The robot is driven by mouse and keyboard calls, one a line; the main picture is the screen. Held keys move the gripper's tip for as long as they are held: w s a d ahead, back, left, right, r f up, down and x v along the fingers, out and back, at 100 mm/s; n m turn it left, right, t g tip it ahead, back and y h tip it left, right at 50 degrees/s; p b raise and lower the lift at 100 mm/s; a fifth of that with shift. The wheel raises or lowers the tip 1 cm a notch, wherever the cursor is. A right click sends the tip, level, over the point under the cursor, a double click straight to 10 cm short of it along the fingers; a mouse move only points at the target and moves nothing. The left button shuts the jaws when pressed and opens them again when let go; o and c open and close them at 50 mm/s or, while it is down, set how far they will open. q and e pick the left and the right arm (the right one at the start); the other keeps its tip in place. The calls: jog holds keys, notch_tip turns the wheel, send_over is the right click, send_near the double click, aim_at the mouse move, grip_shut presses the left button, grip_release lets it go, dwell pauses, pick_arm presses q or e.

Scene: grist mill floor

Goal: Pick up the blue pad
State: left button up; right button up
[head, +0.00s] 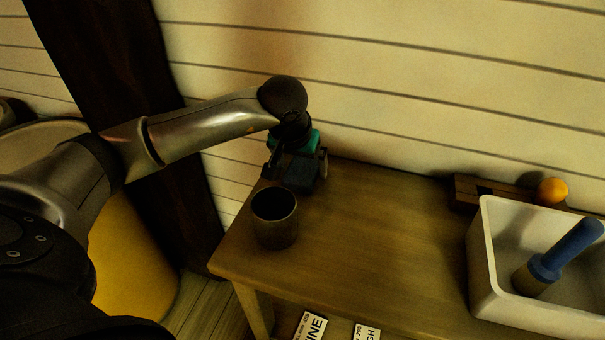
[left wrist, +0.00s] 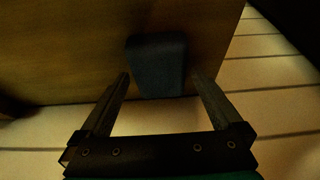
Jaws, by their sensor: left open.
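The blue pad (left wrist: 157,66) is a dark blue block with rounded corners. In the left wrist view it lies on the wooden table near its wall-side edge. My left gripper (left wrist: 160,85) is open, with one finger on each side of the pad's near end. Gaps show between the fingers and the pad in that view. My right gripper is not in view.
A dark cup (head: 275,220) stands just in front of my left gripper. A white bin (head: 485,265) with a blue-handled tool (head: 565,250) is at the right. Behind it are a wooden block (head: 490,192) and an orange ball (head: 552,191). The table's middle is clear.

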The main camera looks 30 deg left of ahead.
pick_arm(q)
jog(key=shift+f+b, duration=0.25)
jog(key=shift+b, duration=0.05)
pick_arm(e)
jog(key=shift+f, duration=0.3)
pick_arm(q)
jog(key=shift+c, duration=0.4)
jog(key=c, duration=1.1)
jog(key=shift+r, duration=0.15)
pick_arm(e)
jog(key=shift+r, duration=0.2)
pick_arm(q)
jog(key=shift+r+p, duration=0.15)
jog(key=shift+p, duration=0.25)
notch_tip(320, 180, up, 10)
jog(key=p, duration=0.3)
notch_tip(320, 180, up, 8)
jog(key=r+p, duration=0.1)
jog(key=p, duration=0.2)
send_over(302, 169)
jog(key=shift+s+r, duration=0.1)
jog(key=shift+r, duration=0.35)
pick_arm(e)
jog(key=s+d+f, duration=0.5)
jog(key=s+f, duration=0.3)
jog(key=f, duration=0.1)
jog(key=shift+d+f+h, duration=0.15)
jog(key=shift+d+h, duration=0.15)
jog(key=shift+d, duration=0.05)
